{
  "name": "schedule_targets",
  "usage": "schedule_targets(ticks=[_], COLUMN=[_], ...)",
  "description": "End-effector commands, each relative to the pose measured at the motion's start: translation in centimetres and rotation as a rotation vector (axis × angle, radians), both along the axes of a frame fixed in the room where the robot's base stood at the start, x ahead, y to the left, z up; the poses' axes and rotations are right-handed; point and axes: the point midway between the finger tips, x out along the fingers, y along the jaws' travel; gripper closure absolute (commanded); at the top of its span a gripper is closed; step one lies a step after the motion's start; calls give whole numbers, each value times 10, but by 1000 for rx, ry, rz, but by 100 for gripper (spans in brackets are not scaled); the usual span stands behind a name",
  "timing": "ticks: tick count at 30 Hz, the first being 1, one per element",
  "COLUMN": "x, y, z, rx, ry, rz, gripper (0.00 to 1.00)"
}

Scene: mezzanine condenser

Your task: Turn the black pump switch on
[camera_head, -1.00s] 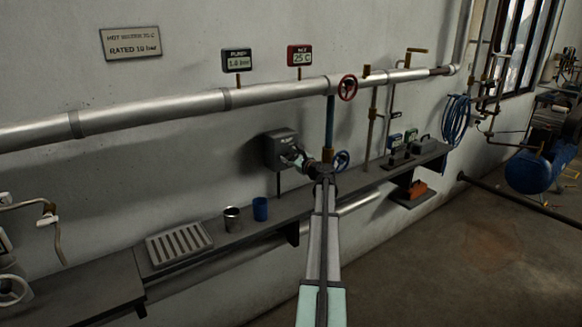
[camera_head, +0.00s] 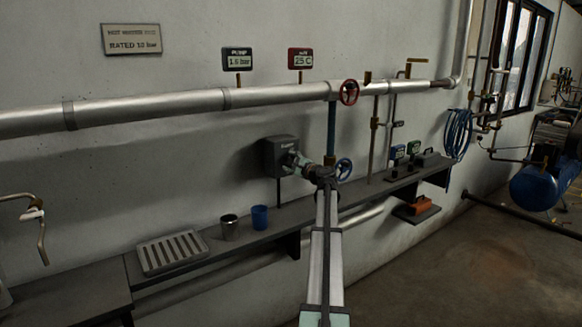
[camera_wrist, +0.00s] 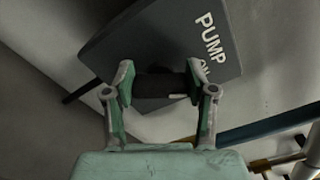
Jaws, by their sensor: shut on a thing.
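The dark grey pump box (camera_head: 275,156) is fixed to the wall below the long pipe. In the wrist view the box (camera_wrist: 165,35) shows white lettering reading PUMP, with a smaller word partly seen below it. The black pump switch (camera_wrist: 160,89) sticks out of the box's face. My gripper (camera_wrist: 160,82) is shut on the switch, one finger on each side of it. In the head view my gripper (camera_head: 295,163) is at the box's front, and the switch is hidden there.
A blue handwheel (camera_head: 344,169) is close to the right of my wrist. A red handwheel (camera_head: 349,92) is on the pipe above.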

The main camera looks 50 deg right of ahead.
Motion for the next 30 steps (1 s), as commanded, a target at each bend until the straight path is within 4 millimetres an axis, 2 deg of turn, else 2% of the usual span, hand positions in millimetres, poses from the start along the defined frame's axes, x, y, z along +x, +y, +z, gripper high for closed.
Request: schedule_targets(ticks=[11, 12, 14, 25, 30], x=[1, 1, 1, -1, -16], y=[-1, -1, -1, 0, 5], z=[2, 2, 2, 0, 0], rx=[-9, -9, -9, -7, -7], ry=[1, 1, 2, 2, 2], rz=[0, 0, 0, 0, -1], gripper=[79, 41, 19, 19, 19])
